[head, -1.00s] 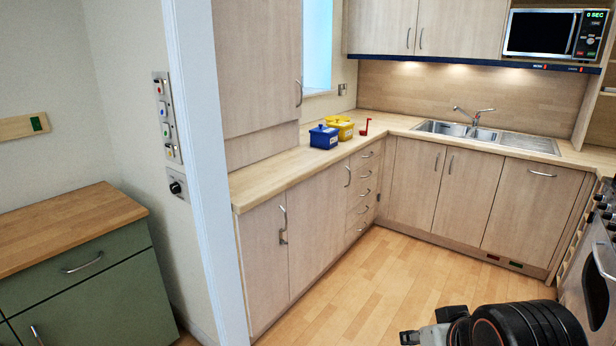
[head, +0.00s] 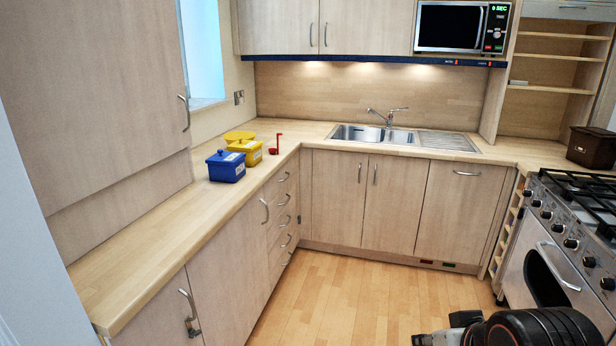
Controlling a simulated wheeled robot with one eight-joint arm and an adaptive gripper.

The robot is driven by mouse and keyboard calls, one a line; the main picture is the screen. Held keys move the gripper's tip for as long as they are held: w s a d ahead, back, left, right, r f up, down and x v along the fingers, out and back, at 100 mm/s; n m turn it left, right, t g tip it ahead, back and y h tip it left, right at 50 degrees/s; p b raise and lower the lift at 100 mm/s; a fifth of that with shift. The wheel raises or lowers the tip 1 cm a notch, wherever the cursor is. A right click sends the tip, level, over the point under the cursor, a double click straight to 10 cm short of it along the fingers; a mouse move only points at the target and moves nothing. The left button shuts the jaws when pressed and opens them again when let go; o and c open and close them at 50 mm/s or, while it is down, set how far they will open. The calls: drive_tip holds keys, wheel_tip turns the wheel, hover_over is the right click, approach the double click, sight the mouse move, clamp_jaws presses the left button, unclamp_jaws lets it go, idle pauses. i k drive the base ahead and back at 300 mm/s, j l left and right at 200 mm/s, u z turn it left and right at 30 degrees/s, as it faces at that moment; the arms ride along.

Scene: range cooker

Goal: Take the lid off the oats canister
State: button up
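A blue canister (head: 226,167) with a blue knobbed lid and a pale label stands on the left counter. A brown lidded canister (head: 592,147) stands at the far right, beside the cooker. The labels are too small to read, so I cannot tell which is the oats canister.
A red ladle-like utensil (head: 276,145) stands right of the yellow canister. The wooden counter (head: 150,255) is clear in front of the blue canister. The sink (head: 360,134) is at the back, the cooker (head: 560,245) at the right. The floor (head: 345,300) between is free.

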sight(241, 145)
drive_tip(key=i+l, duration=0.1)
drive_tip(key=i, duration=0.5)
drive_tip(key=i+l, duration=0.15)
drive_tip(key=i, duration=0.45)
drive_tip(key=i+l, duration=0.1)
drive_tip(key=i, duration=0.55)
